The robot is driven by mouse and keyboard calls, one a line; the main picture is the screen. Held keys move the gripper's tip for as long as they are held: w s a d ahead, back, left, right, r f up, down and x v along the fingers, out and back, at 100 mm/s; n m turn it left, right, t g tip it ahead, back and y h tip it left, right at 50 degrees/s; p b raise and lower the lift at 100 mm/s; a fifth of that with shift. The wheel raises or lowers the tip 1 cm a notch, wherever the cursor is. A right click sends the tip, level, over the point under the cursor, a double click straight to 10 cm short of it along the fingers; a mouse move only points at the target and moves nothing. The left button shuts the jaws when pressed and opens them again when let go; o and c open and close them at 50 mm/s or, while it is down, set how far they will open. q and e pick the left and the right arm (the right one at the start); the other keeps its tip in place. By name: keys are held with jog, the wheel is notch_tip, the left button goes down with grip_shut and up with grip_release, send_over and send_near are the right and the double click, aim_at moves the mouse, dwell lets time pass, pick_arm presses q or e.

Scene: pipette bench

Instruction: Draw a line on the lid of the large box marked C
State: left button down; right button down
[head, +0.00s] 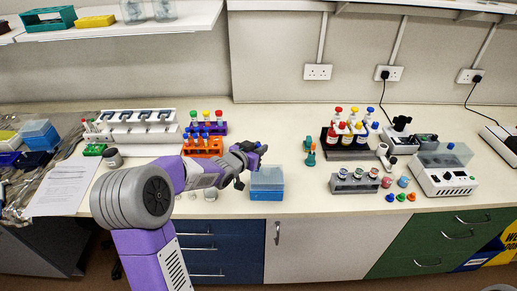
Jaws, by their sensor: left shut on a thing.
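A blue box (266,193) with a paler blue lid (267,175) stands near the front edge of the bench, in the middle. Another blue box (39,139) with a pale lid stands at the far left. No letter C can be read on either box. My left gripper (250,156) is just above and left of the middle box, close to its lid. It is shut on a small dark object, too small and too covered to make out. Whether that object touches the lid cannot be told. My right gripper is not in view.
An orange tube rack (202,148) stands close behind my left arm, with a purple rack (206,128) behind it. Green pipette-like items (310,155) stand right of the box. A grey rack of jars (355,185) is farther right. Bench between box and wall is clear.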

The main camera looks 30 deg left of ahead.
pick_arm(q)
jog(key=shift+r, duration=0.15)
jog(key=shift+r+p, duration=2.1)
jog(key=shift+r, duration=0.3)
